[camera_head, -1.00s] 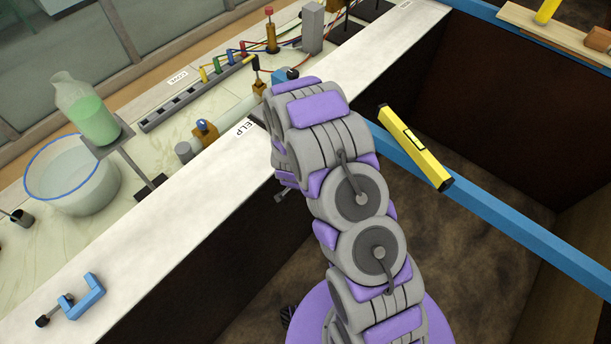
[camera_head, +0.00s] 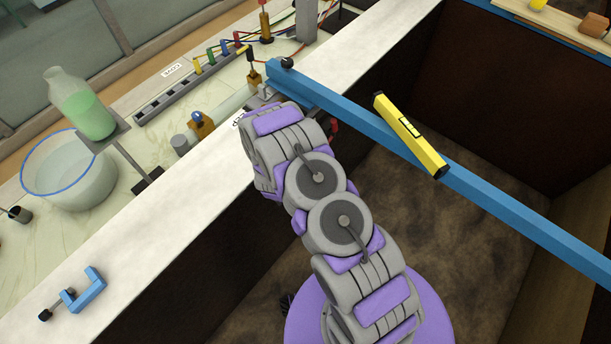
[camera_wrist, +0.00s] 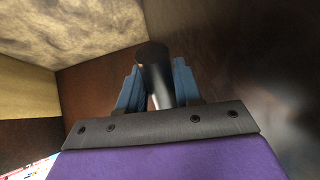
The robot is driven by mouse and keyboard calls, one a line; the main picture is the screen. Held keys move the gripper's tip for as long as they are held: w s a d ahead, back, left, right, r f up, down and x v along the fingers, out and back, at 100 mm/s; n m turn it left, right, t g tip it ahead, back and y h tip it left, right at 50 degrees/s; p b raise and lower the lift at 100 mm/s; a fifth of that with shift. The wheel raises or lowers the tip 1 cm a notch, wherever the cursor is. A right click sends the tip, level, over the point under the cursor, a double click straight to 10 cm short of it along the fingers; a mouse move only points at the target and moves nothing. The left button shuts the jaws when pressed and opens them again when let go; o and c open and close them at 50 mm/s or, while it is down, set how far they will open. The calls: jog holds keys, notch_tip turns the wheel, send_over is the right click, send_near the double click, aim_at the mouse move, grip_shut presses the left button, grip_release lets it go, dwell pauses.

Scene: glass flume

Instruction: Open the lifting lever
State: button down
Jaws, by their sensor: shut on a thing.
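In the wrist view, my gripper (camera_wrist: 157,80) has its two blue fingers on either side of a dark round bar (camera_wrist: 153,55), shut on it. The bar looks like the lever's handle; the rest of the lever is hidden. In the head view, my purple and grey arm reaches toward the inner side of the white ledge, and it hides the gripper and the bar. A small red part (camera_head: 334,126) shows just right of my arm's far end.
A blue beam (camera_head: 480,195) crosses the dark pit, with a yellow level (camera_head: 411,136) on it. The white ledge (camera_head: 150,240) carries a blue clamp (camera_head: 82,290). Beyond stand a basin (camera_head: 70,175), a bottle (camera_head: 80,105) and a socket strip (camera_head: 185,92).

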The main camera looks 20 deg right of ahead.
jog(key=shift+s+f, duration=0.1)
jog(key=shift+f, duration=0.05)
jog(key=c, duration=0.9)
grip_release()
jog(key=shift+a, duration=0.15)
jog(key=shift+o, duration=0.2)
jog(key=p+v, duration=0.1)
jog(key=v, duration=1.6)
jog(key=shift+a+r, duration=0.2)
